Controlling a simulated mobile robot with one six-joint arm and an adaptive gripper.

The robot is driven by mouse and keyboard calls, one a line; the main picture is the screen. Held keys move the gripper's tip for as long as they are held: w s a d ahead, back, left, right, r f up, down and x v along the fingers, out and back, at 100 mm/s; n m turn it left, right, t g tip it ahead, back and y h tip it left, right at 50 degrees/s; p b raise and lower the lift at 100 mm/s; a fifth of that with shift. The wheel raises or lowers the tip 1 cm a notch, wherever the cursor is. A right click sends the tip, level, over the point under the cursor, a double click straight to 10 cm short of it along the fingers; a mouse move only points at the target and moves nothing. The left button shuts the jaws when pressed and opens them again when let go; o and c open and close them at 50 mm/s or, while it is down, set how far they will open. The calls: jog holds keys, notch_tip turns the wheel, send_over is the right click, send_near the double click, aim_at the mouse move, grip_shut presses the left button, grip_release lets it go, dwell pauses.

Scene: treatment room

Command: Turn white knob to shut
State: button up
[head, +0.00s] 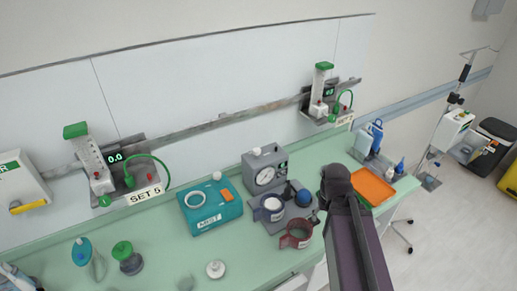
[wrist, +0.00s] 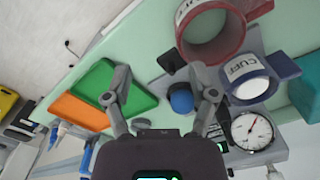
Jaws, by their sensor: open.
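Several white knobs show in the head view, and I cannot tell which is meant. The left flowmeter (head: 89,152) has a white knob (head: 103,185) at its base, over a "SET 5" label, with display 0.0. The right flowmeter (head: 320,88) has a white knob (head: 316,109); its display is too small to read surely. White knobs also top the teal box (head: 216,176) and the grey gauge unit (head: 256,151). My gripper (wrist: 163,80) is open and empty in the wrist view, above the counter, with a blue knob (wrist: 181,100) showing between its fingers. In the head view my arm mostly hides it.
A red cuff ring (wrist: 212,35) and a white-and-blue cuff ring (wrist: 247,78) are close to my gripper. An orange tray (head: 373,186) lies right of my arm. Loose items stand at the counter's front left. A green hose (head: 150,157) curves beside the left flowmeter.

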jog(key=w+a+r+n+t+p, duration=0.1)
jog(key=w+a+r+t+p, duration=0.1)
jog(key=w+a+r+p, duration=0.9)
jog(key=n+t+y+p, duration=0.1)
jog(key=t+p, duration=0.1)
jog(key=p, duration=0.4)
send_near(257, 149)
jog(key=v, duration=0.4)
jog(key=shift+s+a+r, duration=0.1)
jog(key=shift+s, duration=0.2)
jog(key=shift+f, duration=0.25)
jog(key=b+x, duration=0.8)
jog(key=x, duration=0.1)
jog(key=b+x, duration=0.4)
jog(key=shift+w, duration=0.3)
grip_shut()
